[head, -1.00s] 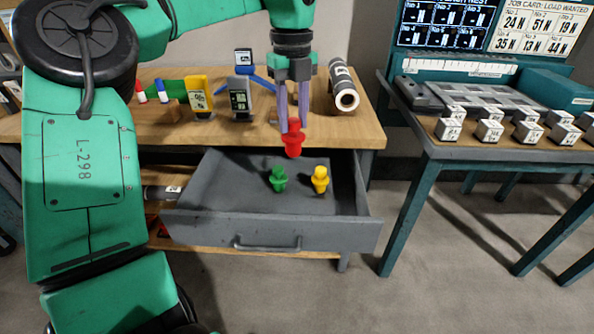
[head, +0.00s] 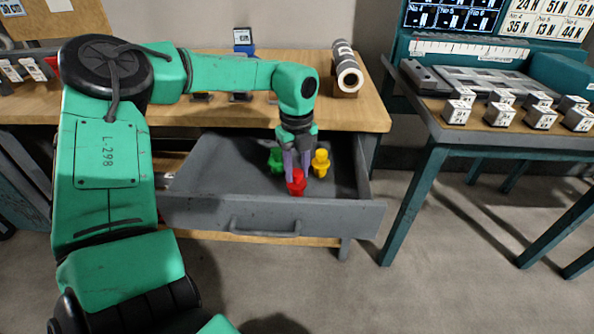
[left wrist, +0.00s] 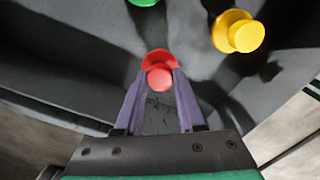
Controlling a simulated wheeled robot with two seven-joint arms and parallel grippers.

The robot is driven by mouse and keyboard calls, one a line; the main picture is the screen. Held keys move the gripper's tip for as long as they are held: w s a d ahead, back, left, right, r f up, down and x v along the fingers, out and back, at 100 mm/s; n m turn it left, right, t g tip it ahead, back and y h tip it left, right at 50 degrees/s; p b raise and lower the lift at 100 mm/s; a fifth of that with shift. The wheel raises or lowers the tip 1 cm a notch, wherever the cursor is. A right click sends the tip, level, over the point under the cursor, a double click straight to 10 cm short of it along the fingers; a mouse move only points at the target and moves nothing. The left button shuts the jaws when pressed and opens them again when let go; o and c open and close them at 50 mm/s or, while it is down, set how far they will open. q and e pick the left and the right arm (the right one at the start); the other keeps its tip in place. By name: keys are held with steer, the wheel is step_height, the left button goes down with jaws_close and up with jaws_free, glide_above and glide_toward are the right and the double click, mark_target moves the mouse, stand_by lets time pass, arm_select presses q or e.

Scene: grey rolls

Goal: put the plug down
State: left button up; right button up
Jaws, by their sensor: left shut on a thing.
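The red plug (head: 296,183) is between the fingers of my left gripper (head: 297,170), which is shut on it. It is in the open grey drawer (head: 215,175), near the front wall. I cannot tell whether it touches the drawer floor. In the left wrist view the red plug (left wrist: 159,68) sits at the tips of the purple fingers (left wrist: 158,85). A green plug (head: 275,158) and a yellow plug (head: 320,162) stand behind it in the drawer. The yellow plug also shows in the left wrist view (left wrist: 238,32). My right gripper is not in view.
The wooden bench top (head: 365,110) is above the drawer, with a dark roll (head: 347,70) at its right. A second table (head: 440,135) with several labelled blocks stands to the right. The left part of the drawer floor is clear.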

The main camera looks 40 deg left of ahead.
arm_select(q)
steer(key=o, duration=1)
steer(key=shift+o, duration=0.2)
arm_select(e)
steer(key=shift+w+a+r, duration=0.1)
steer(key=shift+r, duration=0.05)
arm_select(q)
steer(key=shift+r, duration=0.1)
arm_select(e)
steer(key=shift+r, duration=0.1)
arm_select(q)
step_height(320, 180, up, 12)
steer(key=p, duration=0.1)
steer(key=shift+p, duration=0.35)
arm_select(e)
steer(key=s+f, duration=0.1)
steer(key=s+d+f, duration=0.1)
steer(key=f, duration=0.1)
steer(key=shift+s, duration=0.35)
arm_select(q)
steer(key=shift+r, duration=0.1)
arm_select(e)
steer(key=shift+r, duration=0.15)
